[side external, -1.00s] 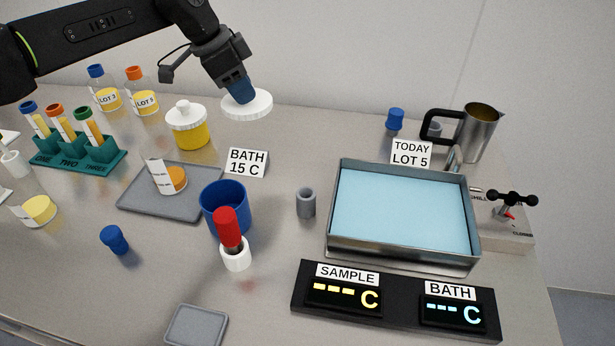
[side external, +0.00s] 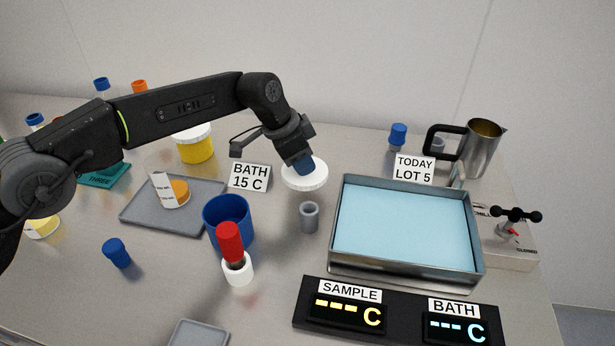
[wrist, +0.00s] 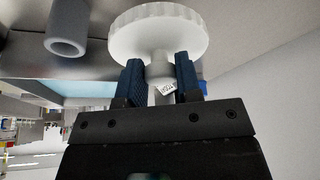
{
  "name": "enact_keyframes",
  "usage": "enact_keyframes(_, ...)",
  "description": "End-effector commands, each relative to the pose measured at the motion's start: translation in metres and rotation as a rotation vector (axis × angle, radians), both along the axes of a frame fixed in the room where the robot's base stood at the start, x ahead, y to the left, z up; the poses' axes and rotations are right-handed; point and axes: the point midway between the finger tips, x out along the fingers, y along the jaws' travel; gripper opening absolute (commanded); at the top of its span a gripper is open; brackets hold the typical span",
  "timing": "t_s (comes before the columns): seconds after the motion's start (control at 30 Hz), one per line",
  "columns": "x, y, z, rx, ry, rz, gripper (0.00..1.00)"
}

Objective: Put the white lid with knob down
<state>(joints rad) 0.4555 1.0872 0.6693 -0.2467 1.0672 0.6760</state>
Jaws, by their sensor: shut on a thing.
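The white lid (side external: 304,178) is a round disc with a ridged rim. My gripper (side external: 302,165) is shut on its knob and holds it above the table, just behind the grey cup, at the left of the water bath. In the wrist view the lid (wrist: 158,32) hangs beyond the blue fingers (wrist: 160,78), with the knob between them. A small printed label shows between the fingers. The lid looks roughly level. I cannot tell its exact height above the table.
The grey cup (side external: 309,217) stands close by, with the steel bath (side external: 400,268) to its right. The "BATH 15 C" sign (side external: 250,177), blue container (side external: 228,222) and grey tray (side external: 140,212) lie left. A yellow jar (side external: 196,147) stands behind my arm. Bare table lies behind the lid.

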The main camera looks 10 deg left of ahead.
Motion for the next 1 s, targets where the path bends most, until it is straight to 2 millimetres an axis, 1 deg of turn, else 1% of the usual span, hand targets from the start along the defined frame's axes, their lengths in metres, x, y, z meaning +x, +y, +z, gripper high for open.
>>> enact_keyframes(0.03,0.0,-0.006,-0.004,0.001,0.0,-0.002,0.06)
enact_keyframes(0.1,-0.001,-0.01,-0.007,0.002,-0.001,-0.001,0.06)
enact_keyframes(0.23,-0.001,-0.013,-0.013,0.002,0.001,0.001,0.06)
enact_keyframes(0.4,-0.001,-0.013,-0.038,0.001,0.002,0.0,0.06)
enact_keyframes(0.5,-0.001,-0.013,-0.046,0.0,0.0,0.0,0.06)
enact_keyframes(0.9,-0.001,-0.012,-0.051,0.0,-0.001,0.0,0.06)
enact_keyframes(0.93,-0.001,-0.013,-0.051,-0.001,-0.002,0.0,0.33)
enact_keyframes(1.0,-0.001,-0.013,-0.051,-0.001,-0.002,0.0,0.4)
